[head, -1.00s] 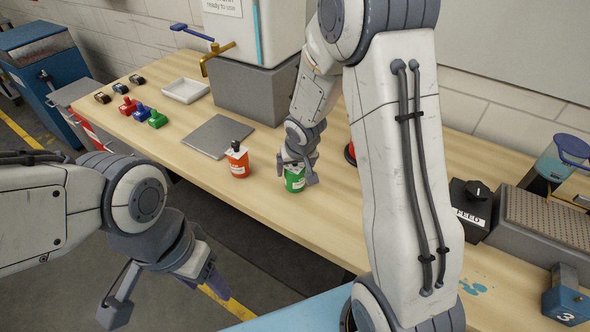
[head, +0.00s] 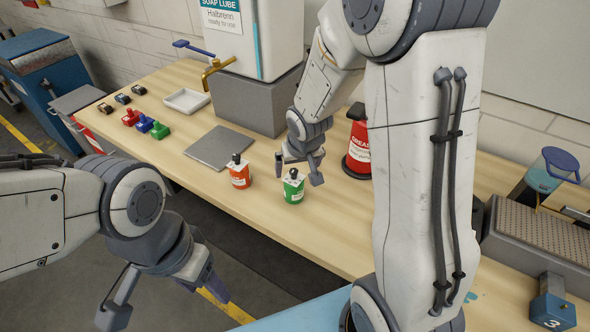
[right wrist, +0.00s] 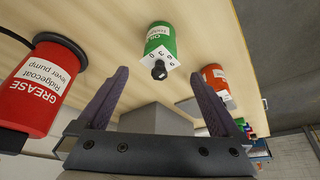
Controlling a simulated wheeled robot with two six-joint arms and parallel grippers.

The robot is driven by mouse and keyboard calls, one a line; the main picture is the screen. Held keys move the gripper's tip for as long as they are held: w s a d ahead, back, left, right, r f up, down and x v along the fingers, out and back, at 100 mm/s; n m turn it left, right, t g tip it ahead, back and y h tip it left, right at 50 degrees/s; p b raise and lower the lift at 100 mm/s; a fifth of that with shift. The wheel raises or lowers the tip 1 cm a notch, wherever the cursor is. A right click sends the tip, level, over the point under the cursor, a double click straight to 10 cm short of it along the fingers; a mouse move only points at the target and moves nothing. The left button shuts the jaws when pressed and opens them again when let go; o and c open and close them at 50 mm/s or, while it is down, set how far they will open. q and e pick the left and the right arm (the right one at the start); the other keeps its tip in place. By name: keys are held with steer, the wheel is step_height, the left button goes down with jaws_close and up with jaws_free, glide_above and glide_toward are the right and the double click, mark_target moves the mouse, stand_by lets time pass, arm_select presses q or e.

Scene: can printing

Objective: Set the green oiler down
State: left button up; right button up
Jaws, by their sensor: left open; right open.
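The green oiler (head: 293,188) stands upright on the wooden bench, its white top and dark cap showing. It also shows in the right wrist view (right wrist: 161,46), ahead of the fingertips with a gap. My right gripper (head: 298,170) is open and empty just behind the oiler, apart from it. Its two dark fingers show in the right wrist view (right wrist: 158,78) with nothing between them. My left gripper (head: 165,300) is open and empty, over the floor in front of the bench.
An orange-red oiler (head: 239,174) stands just left of the green one. A red grease can (head: 357,150) stands right of my right gripper. A grey plate (head: 218,147) and a white tray (head: 187,101) lie further left. Bench in front of the green oiler is clear.

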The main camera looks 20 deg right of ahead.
steer(key=s+a+r+n+g, duration=0.1)
steer(key=s+a+r+n, duration=0.1)
steer(key=s+a, duration=0.3)
steer(key=s+a+r+n+g+y, duration=0.1)
steer(key=s+a+r+n+g, duration=0.1)
steer(key=s, duration=1)
steer(key=s+a+r+n+g, duration=0.1)
steer(key=s+a+r+n, duration=0.3)
steer(key=s+a, duration=0.4)
steer(key=shift+s+r+n+g+y, duration=0.25)
steer(key=shift+s+n+g+y, duration=0.05)
steer(key=shift+s+n, duration=0.1)
